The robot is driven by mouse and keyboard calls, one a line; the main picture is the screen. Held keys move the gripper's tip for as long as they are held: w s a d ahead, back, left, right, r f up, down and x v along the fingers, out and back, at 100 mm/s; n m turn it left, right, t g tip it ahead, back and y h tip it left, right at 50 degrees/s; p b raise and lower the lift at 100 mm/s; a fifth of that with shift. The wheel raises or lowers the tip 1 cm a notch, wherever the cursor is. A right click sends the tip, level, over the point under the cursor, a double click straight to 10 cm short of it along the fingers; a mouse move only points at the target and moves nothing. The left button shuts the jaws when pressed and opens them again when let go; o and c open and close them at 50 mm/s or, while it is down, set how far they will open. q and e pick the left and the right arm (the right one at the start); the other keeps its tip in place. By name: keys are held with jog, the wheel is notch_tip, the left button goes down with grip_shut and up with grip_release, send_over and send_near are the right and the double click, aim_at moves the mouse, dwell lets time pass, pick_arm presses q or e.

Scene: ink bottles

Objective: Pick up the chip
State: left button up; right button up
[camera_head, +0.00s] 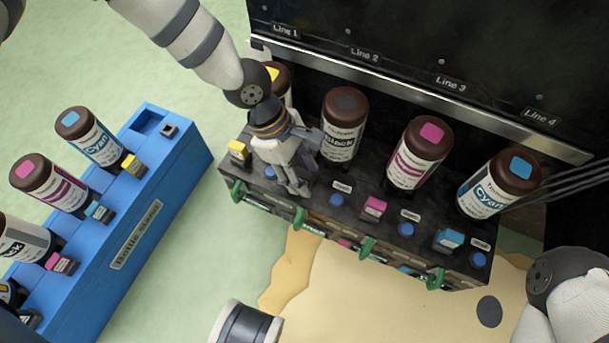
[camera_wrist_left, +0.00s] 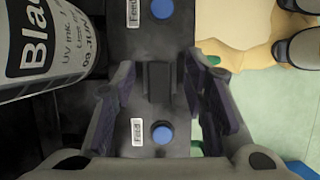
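My left gripper (camera_head: 297,190) points down over the Line 2 part of the dark machine shelf, just in front of the black ink bottle (camera_head: 344,130). In the left wrist view its two fingers (camera_wrist_left: 159,88) are open, one on each side of a small black chip (camera_wrist_left: 159,82). A narrow gap shows between the chip and each finger. The chip sits in the shelf between two blue Feed buttons. In the head view the gripper hides this chip. Other chips on the shelf are yellow (camera_head: 238,152), magenta (camera_head: 373,208) and cyan (camera_head: 448,240). My right gripper is out of view.
Magenta (camera_head: 420,155) and cyan (camera_head: 498,185) bottles stand on the shelf; another behind my left arm is partly hidden. Green hooked handles (camera_head: 300,218) line the front. A blue rack (camera_head: 185,165) at left holds more bottles and chips, including a black chip (camera_head: 170,130).

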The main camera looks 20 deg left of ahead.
pick_arm(q)
grip_shut()
